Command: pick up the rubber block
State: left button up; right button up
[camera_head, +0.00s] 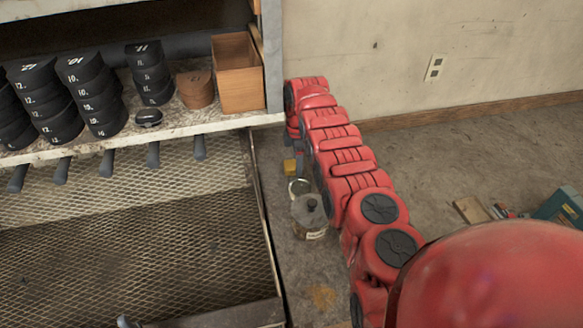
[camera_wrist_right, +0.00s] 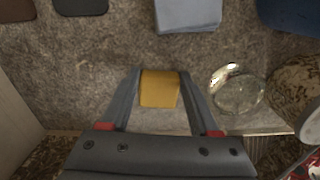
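A yellow block, taken as the rubber block (camera_wrist_right: 159,88), sits between the two fingertips of my right gripper (camera_wrist_right: 159,80) in the right wrist view. The fingers meet its two sides with no clear gap. I cannot tell whether it still rests on the surface below. In the head view the block (camera_head: 290,166) is a small yellow patch beside my right gripper (camera_head: 298,164), which is mostly hidden behind my red right arm. My left gripper does not show.
A glass dish (camera_wrist_right: 238,90) and a jar (camera_wrist_right: 297,98) stand close to the right of the block. A pale blue-grey block (camera_wrist_right: 188,14) lies beyond it. In the head view, a shelf with black stacks (camera_head: 97,95) and a wooden box (camera_head: 238,75) is at left.

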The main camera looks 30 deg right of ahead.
jog(key=c, duration=0.7)
jog(key=shift+r, duration=0.1)
jog(key=shift+r+p, duration=0.25)
jog(key=shift+p, duration=0.15)
notch_tip(320, 180, up, 9)
jog(key=p, duration=0.5)
